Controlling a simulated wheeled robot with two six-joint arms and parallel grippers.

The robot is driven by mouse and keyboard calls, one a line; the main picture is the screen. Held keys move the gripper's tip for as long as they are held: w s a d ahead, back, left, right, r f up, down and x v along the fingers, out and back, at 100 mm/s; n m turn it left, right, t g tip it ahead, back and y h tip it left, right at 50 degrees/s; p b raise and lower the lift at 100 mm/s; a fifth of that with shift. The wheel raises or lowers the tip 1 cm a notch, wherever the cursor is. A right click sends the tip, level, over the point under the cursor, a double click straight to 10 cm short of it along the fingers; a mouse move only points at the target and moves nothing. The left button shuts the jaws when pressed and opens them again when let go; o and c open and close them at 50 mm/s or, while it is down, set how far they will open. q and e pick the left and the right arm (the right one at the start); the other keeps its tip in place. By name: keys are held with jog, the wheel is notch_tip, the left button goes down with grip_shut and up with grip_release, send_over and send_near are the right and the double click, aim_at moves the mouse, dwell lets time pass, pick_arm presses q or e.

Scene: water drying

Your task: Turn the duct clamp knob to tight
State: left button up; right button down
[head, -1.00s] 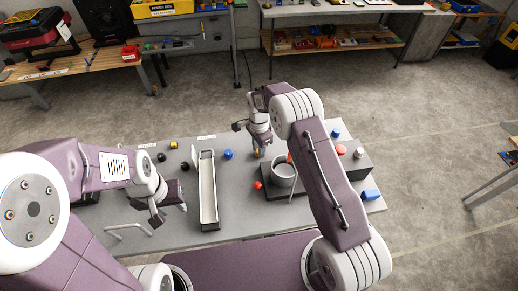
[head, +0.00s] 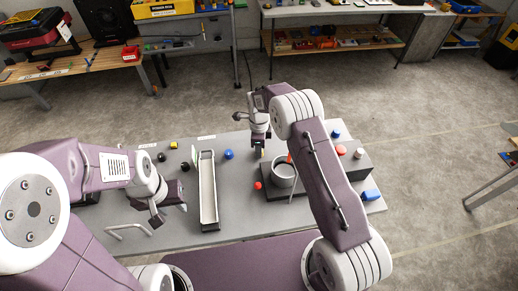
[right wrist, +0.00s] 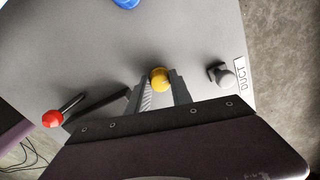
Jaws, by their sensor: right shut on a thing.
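A round yellow knob (right wrist: 160,79) sits between the two fingers of my right gripper (right wrist: 161,88) in the right wrist view, with a finger on each side. The gripper is shut on it. A sign reading DUCT (right wrist: 241,73) lies at the table's edge, beyond a small grey knob-like piece (right wrist: 220,75). In the head view my right gripper (head: 260,148) points down at the far side of the table and mostly hides the yellow knob. My left gripper (head: 170,212) is open and empty above the table's left part.
A long pale trough (head: 208,190) lies between my arms. A grey cup (head: 284,173) stands on a dark block near my right arm. A red ball (right wrist: 53,118) on a rod and a blue piece (right wrist: 126,3) are near the right gripper.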

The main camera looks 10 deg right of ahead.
jog(key=shift+w+r, duration=0.15)
jog(key=c, duration=1.1)
grip_release()
jog(key=shift+c, duration=0.2)
notch_tip(320, 180, up, 9)
jog(key=b, duration=0.1)
